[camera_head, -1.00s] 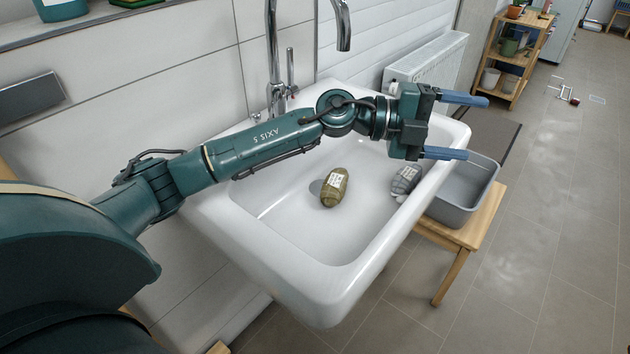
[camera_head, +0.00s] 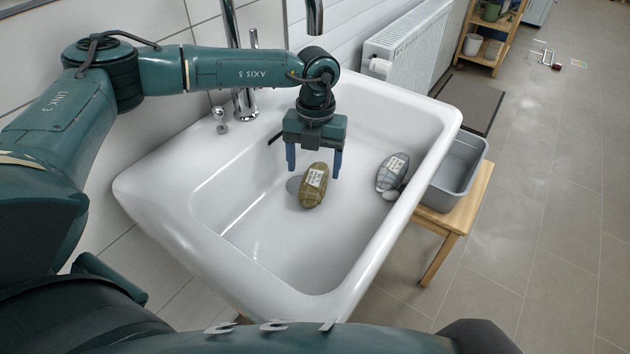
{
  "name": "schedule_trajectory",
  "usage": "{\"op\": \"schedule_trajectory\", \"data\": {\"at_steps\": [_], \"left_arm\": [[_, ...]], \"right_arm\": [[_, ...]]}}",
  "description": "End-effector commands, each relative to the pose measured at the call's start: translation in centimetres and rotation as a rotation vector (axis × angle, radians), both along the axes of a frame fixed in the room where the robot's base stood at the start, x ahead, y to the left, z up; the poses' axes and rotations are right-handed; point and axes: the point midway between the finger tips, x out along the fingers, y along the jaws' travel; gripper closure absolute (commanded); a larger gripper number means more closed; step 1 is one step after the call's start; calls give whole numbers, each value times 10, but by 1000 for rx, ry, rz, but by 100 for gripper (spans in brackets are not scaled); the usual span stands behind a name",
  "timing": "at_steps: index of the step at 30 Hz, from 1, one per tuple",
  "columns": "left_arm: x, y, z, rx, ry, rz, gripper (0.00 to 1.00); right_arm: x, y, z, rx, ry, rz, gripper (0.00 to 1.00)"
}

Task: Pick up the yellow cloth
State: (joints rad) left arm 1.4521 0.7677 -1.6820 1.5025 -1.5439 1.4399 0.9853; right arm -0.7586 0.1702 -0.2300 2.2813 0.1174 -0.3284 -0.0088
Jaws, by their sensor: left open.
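The yellow cloth (camera_head: 314,187) is an olive-yellow rolled bundle with a white label. It lies in the white sink basin (camera_head: 265,265), near the drain. My left gripper (camera_head: 314,172) is open and points down, with its two blue fingers spread around the far end of the cloth as seen in the head view. I cannot tell whether the fingers touch it or hang above it. My right gripper is not in view.
A grey rolled bundle (camera_head: 392,172) with a label lies at the basin's right side. The faucet (camera_head: 241,70) stands at the back rim. A grey tub (camera_head: 455,175) sits on a wooden stool (camera_head: 441,249) to the right of the sink.

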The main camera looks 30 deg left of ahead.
Motion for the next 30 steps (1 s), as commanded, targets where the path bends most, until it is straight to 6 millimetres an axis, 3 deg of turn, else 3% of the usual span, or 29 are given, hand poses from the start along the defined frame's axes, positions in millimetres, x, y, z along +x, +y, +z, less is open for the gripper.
{"op": "schedule_trajectory", "data": {"at_steps": [7, 17, 30], "left_arm": [[-6, -4, -36, -1, 2, 0, 28], [-6, -4, -42, -2, 0, -1, 28], [-6, -4, -42, -2, 0, -1, 64]], "right_arm": [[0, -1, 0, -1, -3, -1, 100], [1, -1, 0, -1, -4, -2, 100], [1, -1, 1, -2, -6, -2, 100]]}}
